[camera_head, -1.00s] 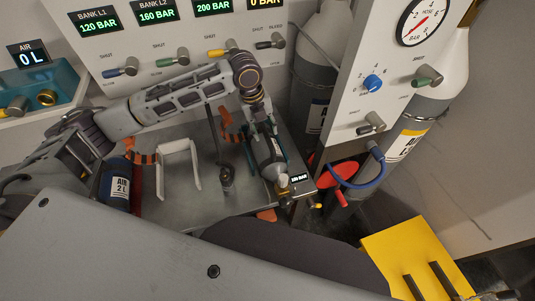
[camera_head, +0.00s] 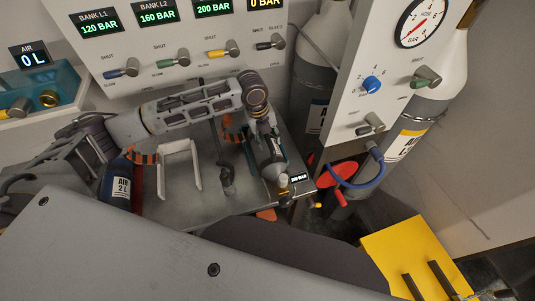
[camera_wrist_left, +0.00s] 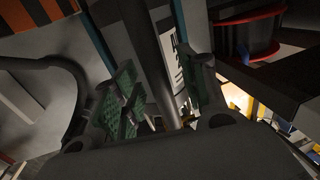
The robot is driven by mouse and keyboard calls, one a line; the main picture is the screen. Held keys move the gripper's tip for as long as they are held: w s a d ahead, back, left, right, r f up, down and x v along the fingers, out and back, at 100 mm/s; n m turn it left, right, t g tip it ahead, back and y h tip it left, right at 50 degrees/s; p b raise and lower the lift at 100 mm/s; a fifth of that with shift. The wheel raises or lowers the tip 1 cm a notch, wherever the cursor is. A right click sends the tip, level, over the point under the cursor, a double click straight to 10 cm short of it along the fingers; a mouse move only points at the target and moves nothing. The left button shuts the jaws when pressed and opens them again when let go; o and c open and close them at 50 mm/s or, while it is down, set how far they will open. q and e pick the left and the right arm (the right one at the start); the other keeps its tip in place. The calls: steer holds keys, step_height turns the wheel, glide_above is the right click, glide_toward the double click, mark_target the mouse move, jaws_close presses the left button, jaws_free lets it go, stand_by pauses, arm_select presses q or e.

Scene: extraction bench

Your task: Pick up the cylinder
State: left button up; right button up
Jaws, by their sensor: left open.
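A small grey cylinder (camera_head: 272,162) with a brass valve end lies in a teal-edged cradle at the right end of the metal bench. My left gripper (camera_head: 264,138) is over it, largely hidden by the wrist in the head view. In the left wrist view my left gripper (camera_wrist_left: 163,100) is open, with green-padded fingers on either side of a grey cylinder with a white label (camera_wrist_left: 178,65). Whether the pads touch it I cannot tell. My right gripper is not in view.
A white frame (camera_head: 181,160) and a black fitting (camera_head: 226,180) stand on the bench (camera_head: 180,207). A small pressure display (camera_head: 299,178) is beside the cradle. A valve panel (camera_head: 180,30) rises behind. Tall gas cylinders (camera_head: 318,75) and a blue hose (camera_head: 365,180) are at right.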

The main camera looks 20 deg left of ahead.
arm_select(q)
jaws_close()
steer(key=shift+w+r, duration=0.15)
steer(key=shift+r, duration=0.05)
stand_by(0.3)
steer(key=shift+r, duration=0.2)
steer(key=shift+r, duration=0.5)
steer(key=shift+r+b, duration=0.3)
steer(key=shift+r, duration=4)
